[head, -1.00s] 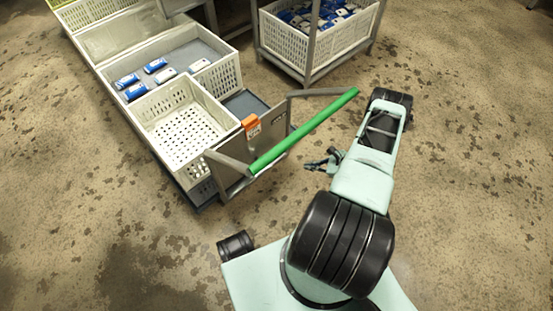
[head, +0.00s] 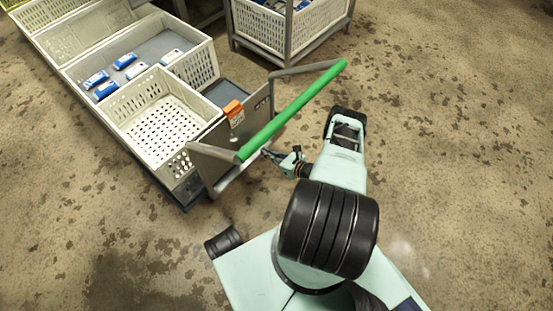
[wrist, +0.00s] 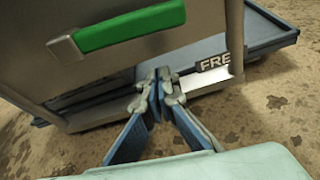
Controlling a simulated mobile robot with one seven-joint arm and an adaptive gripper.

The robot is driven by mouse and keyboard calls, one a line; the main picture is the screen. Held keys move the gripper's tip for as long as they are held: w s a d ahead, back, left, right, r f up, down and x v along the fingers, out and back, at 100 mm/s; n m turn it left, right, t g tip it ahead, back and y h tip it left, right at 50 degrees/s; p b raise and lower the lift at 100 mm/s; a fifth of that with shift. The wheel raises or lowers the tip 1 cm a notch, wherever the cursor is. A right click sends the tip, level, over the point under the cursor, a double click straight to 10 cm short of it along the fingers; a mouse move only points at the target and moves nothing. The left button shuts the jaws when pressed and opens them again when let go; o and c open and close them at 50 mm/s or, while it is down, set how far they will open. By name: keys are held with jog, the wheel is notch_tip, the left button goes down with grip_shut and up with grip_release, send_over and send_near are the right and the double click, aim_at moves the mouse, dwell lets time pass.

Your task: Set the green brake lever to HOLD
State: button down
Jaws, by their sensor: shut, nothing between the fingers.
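In the wrist view, a green bar (wrist: 130,25) with a pale square end lies across a grey panel at the top; I take it for the brake lever. Part of a label reading "FRE" (wrist: 214,62) shows to its lower right, its rest cut off or hidden. I see no HOLD mark that I can read. My gripper (wrist: 161,75) is shut and empty, its tips below the green bar in the picture and apart from it. In the head view my gripper (head: 268,154) is beside the cart's end, close to the left end of a long green handle bar (head: 295,109).
White baskets (head: 165,110) stand on the cart, one with several blue and white packs (head: 124,62). Another basket rack (head: 275,25) stands behind. The floor to the right is clear.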

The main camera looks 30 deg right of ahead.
jog(key=shift+d+r, duration=0.15)
jog(key=shift+r, duration=0.85)
jog(key=shift+d+r, duration=0.1)
jog(key=shift+r, duration=0.9)
jog(key=shift+r, duration=0.1)
